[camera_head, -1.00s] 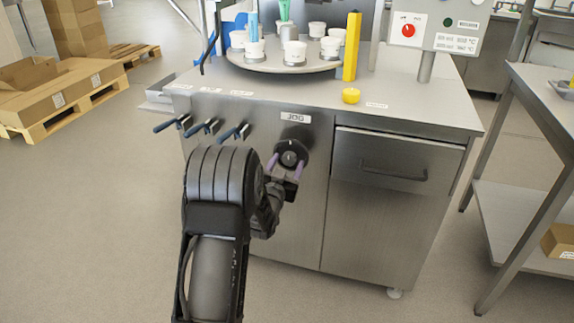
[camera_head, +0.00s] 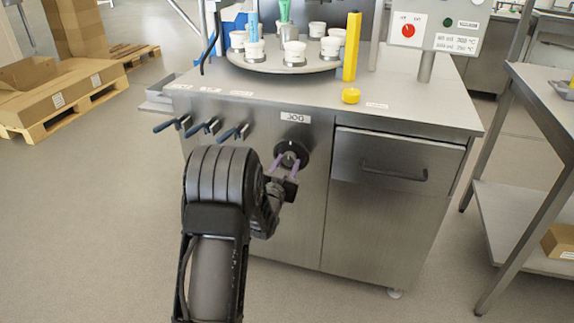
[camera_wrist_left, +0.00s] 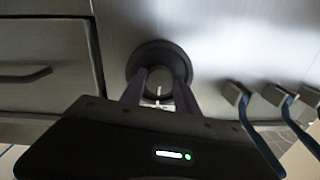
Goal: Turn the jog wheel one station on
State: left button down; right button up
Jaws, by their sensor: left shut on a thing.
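The jog wheel (camera_head: 291,154) is a dark round knob on the steel front panel, under a white JOG label (camera_head: 295,117). My left gripper (camera_head: 284,163) reaches it with its purple fingers. In the left wrist view the fingers (camera_wrist_left: 160,88) stand on either side of the knob's centre, in front of the dark disc (camera_wrist_left: 158,58). They are shut on the knob. A small light mark shows between them. The turntable (camera_head: 285,65) on the machine top carries several white cups in holders. My right gripper is out of view.
Several blue-handled levers (camera_head: 202,126) stick out left of the wheel; they also show in the left wrist view (camera_wrist_left: 240,100). A drawer with a handle (camera_head: 394,172) is to the right. A yellow post (camera_head: 352,46), a yellow round piece (camera_head: 351,95) and a control box (camera_head: 438,30) are on top.

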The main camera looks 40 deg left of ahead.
pick_arm(q)
jog(key=shift+f+m+b, duration=0.15)
jog(key=shift+m+b, duration=0.35)
jog(key=shift+m, duration=0.1)
jog(key=shift+m+b, duration=0.7)
jog(key=shift+m, duration=0.4)
jog(key=m+b, duration=0.2)
jog(key=m, duration=0.2)
jog(key=shift+m, duration=0.3)
jog(key=m+b, duration=0.1)
jog(key=m, duration=0.3)
jog(key=shift+m, duration=0.3)
jog(key=m, duration=0.5)
jog(key=shift+b, duration=0.4)
jog(key=shift+m, duration=0.3)
jog(key=c, duration=0.9)
grip_release()
jog(key=shift+a+r+t, duration=0.1)
jog(key=shift+r+t, duration=0.1)
jog(key=shift+t, duration=0.1)
